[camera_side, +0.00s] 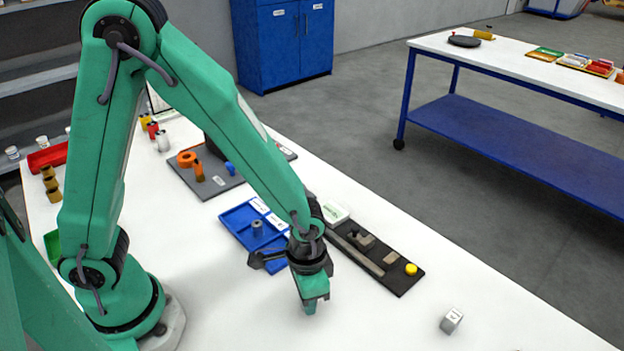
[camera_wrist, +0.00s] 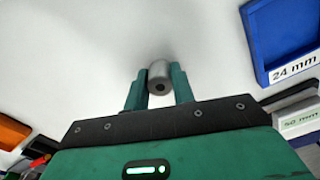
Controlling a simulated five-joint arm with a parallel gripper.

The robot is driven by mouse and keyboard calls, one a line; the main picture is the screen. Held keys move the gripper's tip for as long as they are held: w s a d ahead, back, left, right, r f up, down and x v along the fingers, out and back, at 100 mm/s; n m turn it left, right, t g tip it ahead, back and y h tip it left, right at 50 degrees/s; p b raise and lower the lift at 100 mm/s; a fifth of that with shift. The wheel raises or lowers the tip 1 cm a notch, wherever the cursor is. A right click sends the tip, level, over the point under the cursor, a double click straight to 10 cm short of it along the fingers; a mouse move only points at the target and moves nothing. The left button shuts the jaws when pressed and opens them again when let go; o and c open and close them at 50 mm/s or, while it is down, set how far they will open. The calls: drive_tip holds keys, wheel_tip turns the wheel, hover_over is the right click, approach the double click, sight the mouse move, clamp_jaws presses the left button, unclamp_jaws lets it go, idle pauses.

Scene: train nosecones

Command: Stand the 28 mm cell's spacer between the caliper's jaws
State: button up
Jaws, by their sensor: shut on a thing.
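My gripper (camera_side: 311,303) hangs low over the white table, in front of the blue tray. In the wrist view my gripper (camera_wrist: 159,92) is shut on a grey cylindrical spacer (camera_wrist: 160,72) with a dark hole in its end. The side view hides this spacer. The blue tray (camera_side: 236,218) has white labels and one grey spacer (camera_side: 257,228) standing in it. The wrist view shows the tray's corner (camera_wrist: 262,45), labelled 24 mm; I see no 28 mm label. The caliper (camera_side: 366,254) lies on a dark board right of my wrist, with two blocks apart along a bar.
A yellow knob (camera_side: 411,269) is on the board's near end. A white block with green lettering (camera_side: 335,212) stands behind the board. A grey mat (camera_side: 205,178) with orange parts lies farther back. The front table is clear.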

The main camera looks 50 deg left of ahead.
drive_tip(key=shift+f, duration=0.1)
drive_tip(key=o, duration=1)
wheel_tip(320, 180, up, 12)
idle(0.5)
idle(0.4)
